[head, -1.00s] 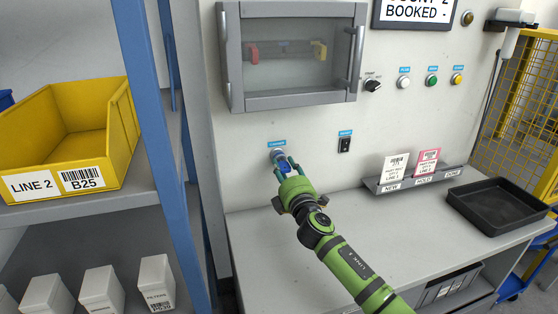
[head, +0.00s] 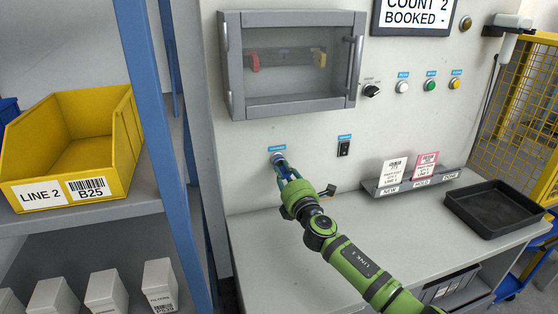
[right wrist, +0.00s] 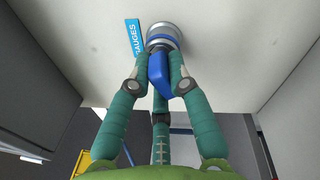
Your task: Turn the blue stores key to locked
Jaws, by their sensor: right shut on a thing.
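The blue key (right wrist: 158,72) sits in a round silver lock with a blue ring (right wrist: 162,38) on the upright panel. In the head view the lock (head: 277,154) is below the grey glazed cabinet, under a small blue label (head: 277,147). In the right wrist view the label (right wrist: 134,38) ends in "AUGES" and stands steeply tilted. My right gripper (right wrist: 158,68) is shut on the key's grip, with teal fingers on both sides. In the head view the gripper (head: 284,170) partly hides the key. My left gripper is out of view.
The glazed cabinet (head: 232,65) juts out above. A card rack (head: 385,188) and black tray (head: 455,205) are on the worktop. A blue shelf post (head: 150,120) and yellow bin (head: 125,175) are left.

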